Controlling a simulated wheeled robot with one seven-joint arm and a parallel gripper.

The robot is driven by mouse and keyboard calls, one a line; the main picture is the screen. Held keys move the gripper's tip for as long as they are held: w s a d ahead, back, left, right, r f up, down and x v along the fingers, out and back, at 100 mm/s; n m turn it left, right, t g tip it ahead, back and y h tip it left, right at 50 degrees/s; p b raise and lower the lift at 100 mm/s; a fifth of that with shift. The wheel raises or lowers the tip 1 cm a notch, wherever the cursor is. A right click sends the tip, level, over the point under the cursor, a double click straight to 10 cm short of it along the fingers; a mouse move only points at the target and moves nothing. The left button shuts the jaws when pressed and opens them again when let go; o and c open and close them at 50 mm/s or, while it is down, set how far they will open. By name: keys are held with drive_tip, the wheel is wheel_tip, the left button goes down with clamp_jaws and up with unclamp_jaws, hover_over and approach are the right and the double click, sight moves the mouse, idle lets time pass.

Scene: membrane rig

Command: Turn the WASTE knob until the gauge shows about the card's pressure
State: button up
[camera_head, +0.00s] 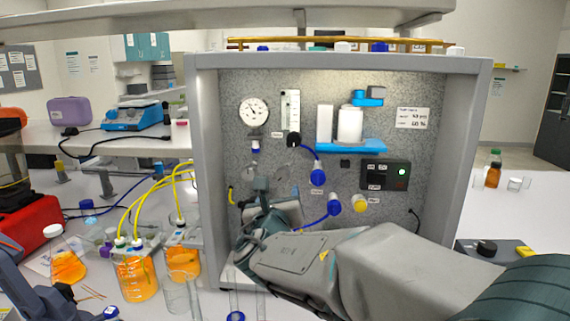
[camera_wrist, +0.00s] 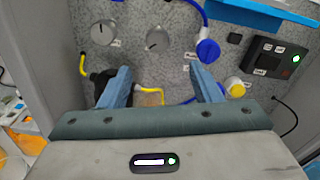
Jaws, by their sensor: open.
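The round white gauge (camera_head: 253,112) is on the speckled panel at upper left; its dark needle is too small to read exactly. The white card (camera_head: 412,118) is at upper right, with two blurred values, seemingly a psi and a % line. Two round grey knobs, a left one (camera_wrist: 103,32) and a right one (camera_wrist: 158,40), sit on the panel in the wrist view. Their labels are too blurred to tell which is WASTE. My gripper (camera_wrist: 161,74) is open, its blue-grey fingers apart, below the knobs and not touching them. It also shows low before the panel in the head view (camera_head: 262,186).
A blue valve (camera_wrist: 208,50) and a yellow-ended fitting (camera_wrist: 235,87) stick out to the right of the knobs. A black box with a green light (camera_head: 385,174) is further right. Yellow tubes and orange-filled beakers (camera_head: 138,280) stand left of the rig.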

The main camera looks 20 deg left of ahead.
sight(283, 176)
drive_tip(key=p+x, duration=0.3)
drive_tip(key=x, duration=1)
drive_tip(key=shift+w+a+r+p, duration=0.2)
drive_tip(key=shift+w+a+p, duration=0.1)
drive_tip(key=shift+w+p, duration=0.1)
drive_tip(key=c, duration=1)
